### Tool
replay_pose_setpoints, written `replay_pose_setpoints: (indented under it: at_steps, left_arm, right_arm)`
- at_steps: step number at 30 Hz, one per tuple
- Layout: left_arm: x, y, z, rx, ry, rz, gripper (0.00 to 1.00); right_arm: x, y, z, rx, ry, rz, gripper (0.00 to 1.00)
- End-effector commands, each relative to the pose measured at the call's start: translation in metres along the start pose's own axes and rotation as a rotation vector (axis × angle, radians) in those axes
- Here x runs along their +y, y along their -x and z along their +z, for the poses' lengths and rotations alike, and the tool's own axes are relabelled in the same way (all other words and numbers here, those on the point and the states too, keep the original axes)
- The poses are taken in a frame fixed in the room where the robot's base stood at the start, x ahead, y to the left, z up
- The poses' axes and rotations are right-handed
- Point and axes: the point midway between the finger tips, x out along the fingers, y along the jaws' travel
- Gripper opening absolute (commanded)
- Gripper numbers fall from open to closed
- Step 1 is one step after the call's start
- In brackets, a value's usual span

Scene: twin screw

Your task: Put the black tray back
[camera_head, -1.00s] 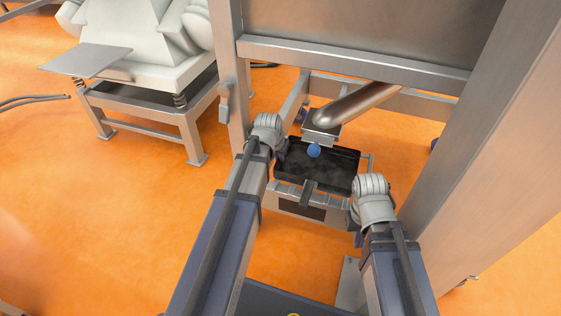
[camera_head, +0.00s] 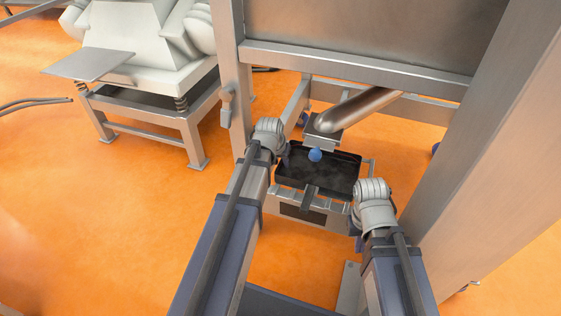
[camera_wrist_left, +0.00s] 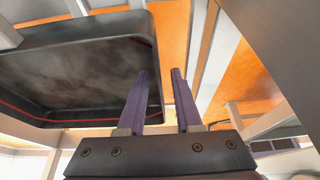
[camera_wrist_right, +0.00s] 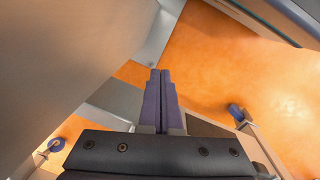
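The black tray (camera_head: 335,175) sits under the metal spout on a silver frame in the head view. In the left wrist view the tray (camera_wrist_left: 85,72) fills the upper left, with a red line along its inner wall. My left gripper (camera_wrist_left: 160,75) is open at the tray's edge, one finger over the tray side and the other outside it. It does not appear closed on the rim. My right gripper (camera_wrist_right: 160,75) is shut and empty, with its fingers together; no tray shows between them. In the head view both wrists largely hide the fingers.
A metal spout (camera_head: 358,110) with a blue knob (camera_head: 315,155) hangs over the tray. A steel post (camera_head: 228,60) stands left and a wide steel column (camera_head: 480,130) right. A white machine (camera_head: 135,40) stands back left. Orange floor (camera_head: 120,220) is open at left.

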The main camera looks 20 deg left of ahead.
Motion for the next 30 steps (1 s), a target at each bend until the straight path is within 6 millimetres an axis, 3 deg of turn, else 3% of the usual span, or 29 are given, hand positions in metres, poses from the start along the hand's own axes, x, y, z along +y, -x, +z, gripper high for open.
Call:
replay_pose_setpoints:
  at_steps: [8,24,30]
  left_arm:
    - [0.000,0.028,-0.002,0.000,0.000,0.000,0.34]
    - [0.000,0.113,-0.002,0.000,0.000,0.000,0.34]
    - [0.000,0.122,-0.001,0.000,0.000,0.000,0.34]
  right_arm:
    - [0.003,0.026,0.002,-0.002,0.000,0.000,0.00]
    - [0.010,0.104,0.006,-0.003,0.013,0.000,0.00]
    - [0.011,0.112,0.006,-0.003,0.017,0.000,0.00]
